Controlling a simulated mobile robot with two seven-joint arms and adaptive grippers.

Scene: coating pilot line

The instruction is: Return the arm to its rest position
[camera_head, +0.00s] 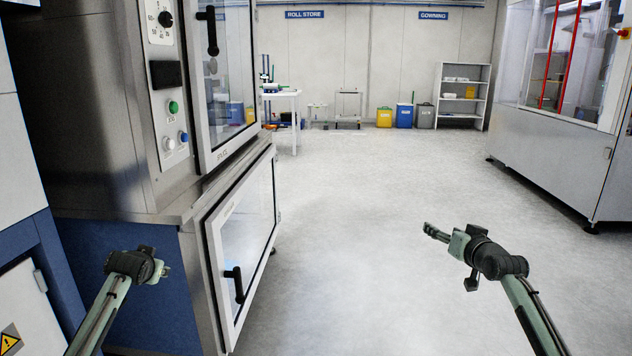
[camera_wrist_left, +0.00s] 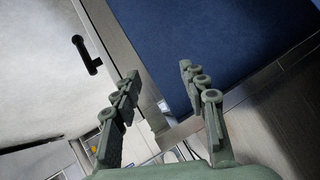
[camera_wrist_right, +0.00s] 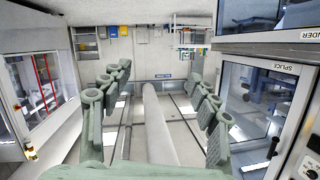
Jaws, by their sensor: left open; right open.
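My right arm comes in from the lower right of the head view, with its gripper (camera_head: 437,233) over the open floor, pointing left and away. In the right wrist view its two fingers (camera_wrist_right: 160,95) stand wide apart with nothing held between them. My left arm comes in from the lower left of the head view, beside the steel cabinet; its gripper is mostly hidden behind the wrist there. In the left wrist view the left fingers (camera_wrist_left: 160,90) are apart and empty, with the cabinet's blue panel (camera_wrist_left: 215,40) and door handle (camera_wrist_left: 84,55) beyond.
A steel oven-like cabinet (camera_head: 90,110) with two glazed doors stands close on the left; its lower door handle (camera_head: 236,284) sticks out. A large machine (camera_head: 550,150) stands at the right. A shelf (camera_head: 464,96), bins (camera_head: 404,116) and a white table (camera_head: 284,96) are at the back. The middle floor is clear.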

